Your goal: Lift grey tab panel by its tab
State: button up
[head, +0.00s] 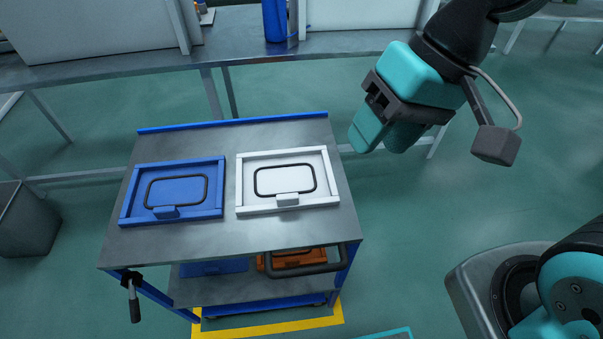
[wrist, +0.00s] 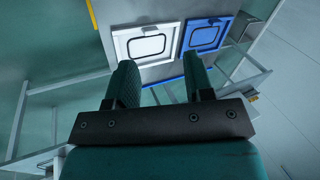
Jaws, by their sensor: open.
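The light grey panel (head: 284,156) lies in a raised frame on the right half of the cart top, with a dark rounded outline on it. Its small grey tab (head: 288,200) stands at the front edge. The panel also shows, tilted, in the wrist view (wrist: 147,46), beyond my fingers. My gripper (head: 384,140) is open and empty, in the air to the right of the cart and above it, well apart from the panel. Its two teal fingers (wrist: 158,80) show spread in the wrist view with nothing between them.
A blue panel (head: 180,187) with a blue tab (head: 166,212) lies left of the grey one. The metal cart top (head: 240,234) has bare room in front. A workbench (head: 130,66) stands behind; a grey bin (head: 30,220) is at left.

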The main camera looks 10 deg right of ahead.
jog(key=w+a+f+m+y, duration=0.1)
jog(key=w+f+m, duration=0.7)
jog(key=m, duration=0.4)
jog(key=m+b, duration=0.1)
jog(key=m, duration=0.7)
send_near(291, 196)
jog(key=shift+m+y, duration=0.5)
jog(key=x, duration=0.3)
jog(key=d+p+x, duration=0.1)
jog(key=x, duration=0.1)
jog(key=shift+a+f, duration=0.25)
jog(key=shift+f, duration=0.35)
jog(key=shift+p+x, duration=0.65)
jog(key=shift+x, duration=2.25)
jog(key=shift+r, duration=0.1)
grip_shut()
